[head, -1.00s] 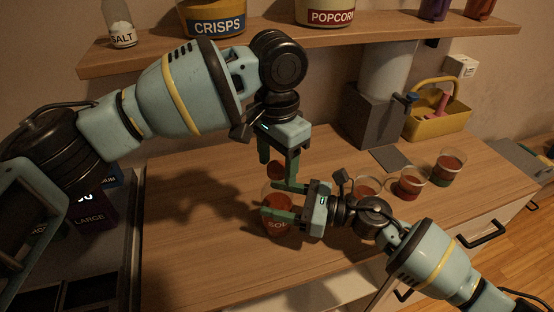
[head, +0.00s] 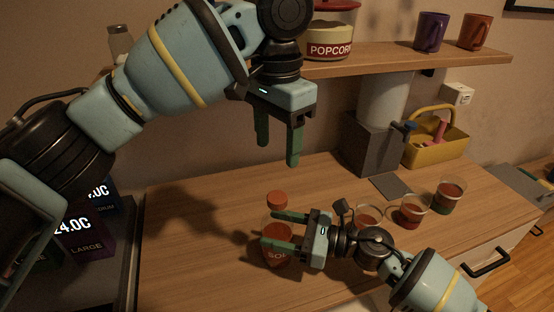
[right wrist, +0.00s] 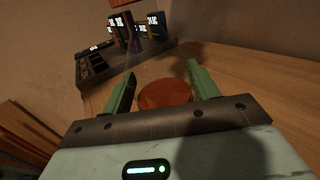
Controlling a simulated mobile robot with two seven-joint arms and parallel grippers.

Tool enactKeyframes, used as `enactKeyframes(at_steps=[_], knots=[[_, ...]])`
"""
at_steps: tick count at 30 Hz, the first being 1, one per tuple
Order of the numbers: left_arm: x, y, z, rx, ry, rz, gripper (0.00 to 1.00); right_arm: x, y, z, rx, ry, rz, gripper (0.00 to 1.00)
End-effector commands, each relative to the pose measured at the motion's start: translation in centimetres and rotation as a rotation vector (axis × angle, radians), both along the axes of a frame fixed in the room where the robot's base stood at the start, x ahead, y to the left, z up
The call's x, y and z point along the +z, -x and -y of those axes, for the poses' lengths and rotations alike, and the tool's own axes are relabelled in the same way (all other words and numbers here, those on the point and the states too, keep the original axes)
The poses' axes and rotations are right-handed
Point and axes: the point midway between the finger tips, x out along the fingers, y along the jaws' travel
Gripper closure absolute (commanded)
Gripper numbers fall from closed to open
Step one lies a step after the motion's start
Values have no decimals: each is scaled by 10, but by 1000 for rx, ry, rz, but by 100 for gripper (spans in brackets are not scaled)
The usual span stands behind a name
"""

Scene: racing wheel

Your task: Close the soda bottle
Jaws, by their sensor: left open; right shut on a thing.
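The soda bottle (head: 278,257), clear with red-orange contents and a label, stands upright on the counter. A red-orange cap (head: 277,199) sits at the top of its neck; I cannot tell how tightly. My right gripper (head: 269,228) is shut on the bottle's upper body from the right, one finger on each side. In the right wrist view a round red top (right wrist: 165,93) shows between the fingers. My left gripper (head: 278,150) is open and empty, pointing down above the cap and clear of it.
Several cups with red contents, one of them here (head: 411,211), stand right of my right gripper. A grey dispenser (head: 370,140) and a yellow basket (head: 440,143) are behind. The shelf (head: 390,58) holds a popcorn tub (head: 330,38) and mugs. The counter left of the bottle is clear.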

Motion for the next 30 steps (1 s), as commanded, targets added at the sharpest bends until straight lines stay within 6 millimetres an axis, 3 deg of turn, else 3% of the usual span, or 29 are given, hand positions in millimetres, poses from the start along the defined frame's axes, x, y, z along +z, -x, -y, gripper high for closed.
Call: enactKeyframes(at_steps=[12, 13, 19, 30], knots=[[9, 0, 0, -1, 0, -1, 42, 0, 0, 0, 0, 0, 0, 100], [9, 0, 0, -1, 0, -1, 42, 0, 0, 0, 0, 0, 0, 39], [8, 0, 0, -1, 0, -1, 42, 0, 0, 0, 0, 0, 0, 15], [3, -1, 0, -1, 0, -8, 42, -1, 2, 8, -2, 0, -1, 15]])
